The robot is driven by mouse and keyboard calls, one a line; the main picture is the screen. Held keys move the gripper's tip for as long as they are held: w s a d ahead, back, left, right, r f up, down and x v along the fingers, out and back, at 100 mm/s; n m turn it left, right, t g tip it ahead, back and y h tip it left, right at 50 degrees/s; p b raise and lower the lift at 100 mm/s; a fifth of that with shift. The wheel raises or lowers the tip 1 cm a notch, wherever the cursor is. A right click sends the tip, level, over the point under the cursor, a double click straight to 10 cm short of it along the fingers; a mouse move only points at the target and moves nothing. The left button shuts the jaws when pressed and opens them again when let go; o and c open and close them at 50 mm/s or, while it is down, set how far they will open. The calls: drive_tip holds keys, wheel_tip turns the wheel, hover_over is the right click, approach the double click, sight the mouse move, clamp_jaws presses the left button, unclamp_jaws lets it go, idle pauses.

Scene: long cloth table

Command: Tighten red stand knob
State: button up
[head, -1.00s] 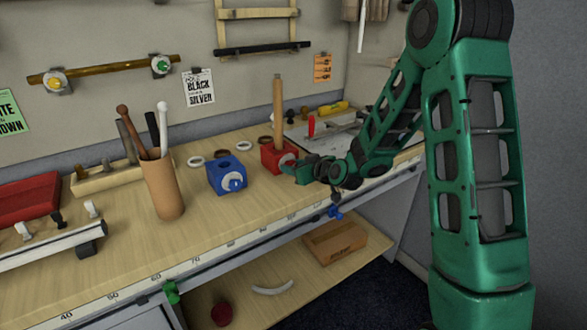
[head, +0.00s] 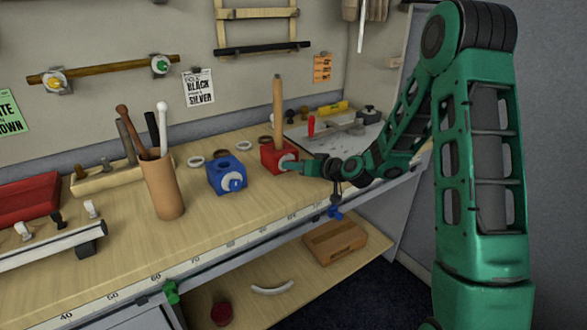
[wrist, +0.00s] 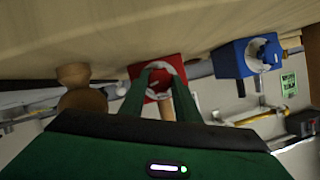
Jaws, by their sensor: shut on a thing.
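The red stand (head: 268,156) is a block on the table with a wooden rod (head: 278,105) upright in it. Its knob (head: 287,161) is on the front face. In the wrist view, which is upside down, the knob (wrist: 161,86) is a round red face with a pale mark between my two green fingers. My gripper (head: 294,166) is at the front of the stand, shut on the knob from both sides. The wrist view also shows the red stand (wrist: 174,62) behind the fingers. The fingertips partly cover the knob's edges.
A blue stand (head: 224,178) with its own knob stands left of the red one. A brown tool cup (head: 163,188) stands farther left. A grey board with tools (head: 348,136) lies behind my arm. The table's front edge (head: 240,238) carries a ruler. Bare wood lies in front of the stands.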

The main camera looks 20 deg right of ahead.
drive_tip(key=shift+w+d+f+m+y, duration=0.15)
drive_tip(key=shift+m+y, duration=0.3)
drive_tip(key=shift+m, duration=0.3)
drive_tip(key=shift+s+d+m+y, duration=0.15)
drive_tip(key=shift+m+y, duration=0.3)
drive_tip(key=shift+m, duration=0.3)
drive_tip(key=shift+w, duration=0.1)
drive_tip(key=o, duration=1)
drive_tip(key=shift+o, duration=0.2)
drive_tip(key=v, duration=1)
drive_tip(key=shift+s+d, duration=0.25)
drive_tip(key=shift+d, duration=0.05)
